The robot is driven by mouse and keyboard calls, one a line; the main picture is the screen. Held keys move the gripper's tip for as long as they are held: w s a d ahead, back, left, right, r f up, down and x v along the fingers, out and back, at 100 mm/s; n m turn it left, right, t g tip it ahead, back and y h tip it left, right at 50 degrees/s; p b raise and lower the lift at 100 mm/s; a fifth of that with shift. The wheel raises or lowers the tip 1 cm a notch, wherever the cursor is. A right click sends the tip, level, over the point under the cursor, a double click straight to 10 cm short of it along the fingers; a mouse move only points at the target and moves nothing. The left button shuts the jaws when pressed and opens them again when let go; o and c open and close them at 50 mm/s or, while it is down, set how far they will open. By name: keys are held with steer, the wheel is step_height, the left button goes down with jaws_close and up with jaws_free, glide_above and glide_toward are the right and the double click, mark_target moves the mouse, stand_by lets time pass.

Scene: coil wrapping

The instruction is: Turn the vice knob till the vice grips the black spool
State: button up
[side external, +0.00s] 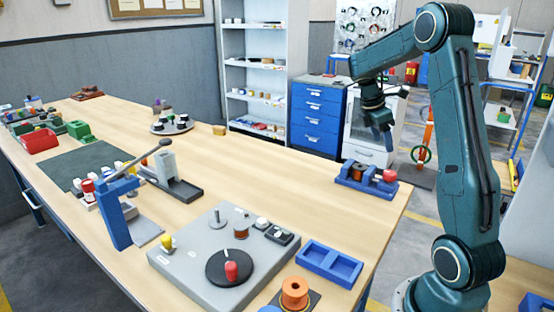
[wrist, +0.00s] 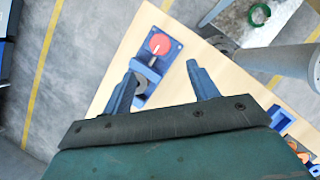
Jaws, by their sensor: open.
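The blue vice (side external: 364,187) sits near the far right edge of the wooden bench, and its red knob (side external: 390,176) is at its right end. In the wrist view the vice (wrist: 168,62) lies beyond and between my fingers, with the round red knob (wrist: 160,43) facing up in the picture. A dark spool (side external: 357,171) appears to sit in the vice. In the wrist view it is partly hidden by the left finger, and its contact with the jaws cannot be told. My gripper (side external: 386,143) is open and empty above the vice, apart from the knob; its spread fingers (wrist: 161,70) show in the wrist view.
A grey winding plate (side external: 190,260) with a red-knobbed black disc, a blue tray (side external: 330,263) and an orange spool (side external: 294,292) stand nearer the camera. A blue lever press (side external: 117,215) stands left. The bench around the vice is mostly clear.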

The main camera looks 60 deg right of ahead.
steer(key=a+r+m+t, duration=0.2)
steer(key=a+r, duration=0.2)
steer(key=a, duration=0.6)
steer(key=w+a+r+m+t, duration=0.1)
steer(key=a+r+m+t, duration=0.1)
steer(key=a, duration=0.7)
step_height(320, 180, up, 3)
steer(key=shift+w+a+f+m+t, duration=0.25)
steer(key=shift+a+m+t, duration=0.1)
steer(key=shift+t, duration=0.15)
steer(key=s+a+f+m+t+y, duration=0.1)
steer(key=s+a, duration=0.3)
steer(key=a, duration=0.4)
steer(key=s+a+f+m+t+y, duration=0.1)
steer(key=s+a+m+t+y, duration=0.1)
steer(key=s+a, duration=0.3)
steer(key=a+m, duration=0.1)
steer(key=a, duration=0.2)
steer(key=shift+s+a+t, duration=0.25)
steer(key=shift+a+t, duration=0.1)
steer(key=shift+t, duration=0.05)
steer(key=shift+c, duration=0.2)
